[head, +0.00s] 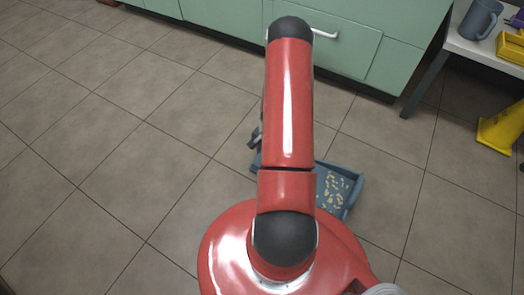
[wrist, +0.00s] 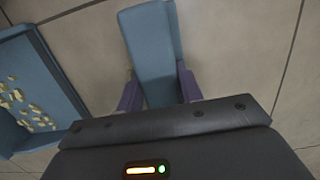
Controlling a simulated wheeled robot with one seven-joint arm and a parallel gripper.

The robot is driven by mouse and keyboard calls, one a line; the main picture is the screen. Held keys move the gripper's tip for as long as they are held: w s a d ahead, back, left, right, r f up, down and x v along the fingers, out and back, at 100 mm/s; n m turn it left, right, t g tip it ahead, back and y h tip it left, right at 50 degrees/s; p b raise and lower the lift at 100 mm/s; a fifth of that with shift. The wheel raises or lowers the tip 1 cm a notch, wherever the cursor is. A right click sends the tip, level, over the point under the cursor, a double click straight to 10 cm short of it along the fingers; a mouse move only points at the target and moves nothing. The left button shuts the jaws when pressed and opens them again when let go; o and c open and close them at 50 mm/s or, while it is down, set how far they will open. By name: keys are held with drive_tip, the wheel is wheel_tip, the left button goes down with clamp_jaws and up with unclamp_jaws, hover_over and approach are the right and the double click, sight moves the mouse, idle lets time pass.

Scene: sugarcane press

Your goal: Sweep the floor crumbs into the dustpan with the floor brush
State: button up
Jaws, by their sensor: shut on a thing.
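The blue dustpan (head: 357,187) lies on the tiled floor, partly hidden behind my red arm in the head view. Pale yellow crumbs (head: 332,188) lie in it. In the wrist view the dustpan (wrist: 58,62) is at the left, cut off by the frame, with several crumbs (wrist: 30,112) inside. My gripper (wrist: 159,91) has its purple fingers shut on the blue floor brush (wrist: 148,45), beside the dustpan. The brush's bristles are not clearly seen. In the head view my arm mostly hides the gripper and brush. No crumbs show on the visible floor.
Green cabinets (head: 215,25) with a light handle run along the back. At the right stands a white-topped table (head: 468,48) with a grey-blue mug (head: 480,18) and a yellow object (head: 511,45). Another yellow object (head: 502,127) stands on the floor below. The left floor is clear.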

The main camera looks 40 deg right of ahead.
drive_tip(key=shift+s+d+r, duration=0.1)
drive_tip(key=shift+s+d, duration=0.25)
drive_tip(key=shift+s, duration=0.65)
drive_tip(key=shift+s+d+f, duration=0.1)
drive_tip(key=shift+s+d, duration=0.25)
drive_tip(key=shift+s, duration=0.7)
drive_tip(key=shift+s+d+r, duration=0.1)
drive_tip(key=shift+s+d, duration=0.25)
drive_tip(key=shift+s, duration=0.65)
drive_tip(key=shift+s+d, duration=0.3)
drive_tip(key=shift+s, duration=0.5)
drive_tip(key=shift+s+d, duration=0.25)
drive_tip(key=shift+s, duration=0.55)
wheel_tip(320, 180, up, 10)
drive_tip(key=p, duration=0.6)
drive_tip(key=shift+p, duration=0.35)
